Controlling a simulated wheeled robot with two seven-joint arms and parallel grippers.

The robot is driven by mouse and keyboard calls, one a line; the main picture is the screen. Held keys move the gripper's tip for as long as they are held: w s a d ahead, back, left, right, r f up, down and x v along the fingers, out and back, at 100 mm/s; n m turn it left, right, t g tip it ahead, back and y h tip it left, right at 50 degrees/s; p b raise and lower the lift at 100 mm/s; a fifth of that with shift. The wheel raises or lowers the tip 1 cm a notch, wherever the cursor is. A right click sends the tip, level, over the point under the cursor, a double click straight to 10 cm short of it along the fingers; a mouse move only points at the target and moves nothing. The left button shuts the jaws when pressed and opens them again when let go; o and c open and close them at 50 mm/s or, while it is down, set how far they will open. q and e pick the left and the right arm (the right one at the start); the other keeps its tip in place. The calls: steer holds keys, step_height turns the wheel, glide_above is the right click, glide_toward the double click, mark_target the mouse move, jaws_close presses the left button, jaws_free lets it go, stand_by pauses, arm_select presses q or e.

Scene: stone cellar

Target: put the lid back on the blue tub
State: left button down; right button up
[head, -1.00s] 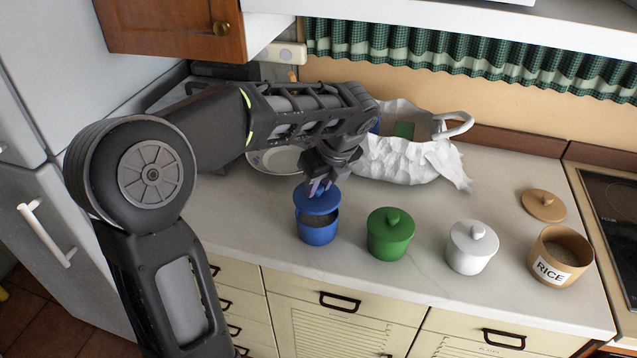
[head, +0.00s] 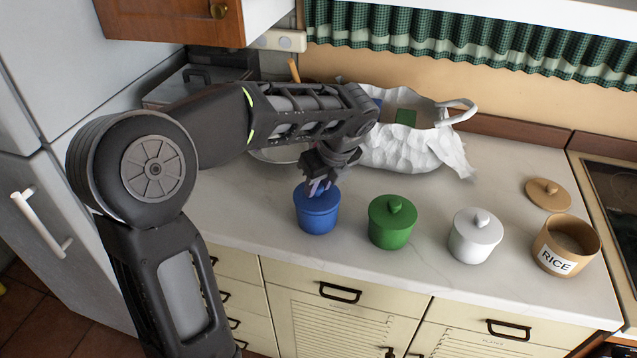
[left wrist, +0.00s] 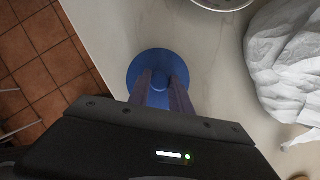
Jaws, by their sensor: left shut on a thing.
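The blue tub (head: 317,218) stands upright on the counter, left of the green tub. Its blue lid (head: 316,199) sits on the rim, and no gap shows between them in the head view. My left gripper (head: 318,187) is over the tub, shut on the lid's knob, which its fingers mostly hide. In the left wrist view the round blue lid (left wrist: 137,75) lies under the fingers of the left gripper (left wrist: 164,98) and hides the tub below it. My right gripper is not in view.
A green tub (head: 392,224) and a white tub (head: 475,238) stand lidded to the right. An open RICE tub (head: 543,252) has its tan lid (head: 548,194) behind it. A crumpled white bag (head: 410,150) and a bowl (head: 275,155) are behind. Counter front is clear.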

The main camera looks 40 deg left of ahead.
arm_select(q)
steer(key=shift+p, duration=0.45)
stand_by(0.7)
steer(key=shift+f, duration=0.15)
stand_by(0.8)
stand_by(0.7)
steer(key=c, duration=0.6)
jaws_free()
stand_by(0.4)
steer(key=shift+p, duration=0.35)
steer(key=shift+r+p, duration=3.25)
steer(key=shift+r, duration=0.25)
steer(key=shift+c, duration=0.2)
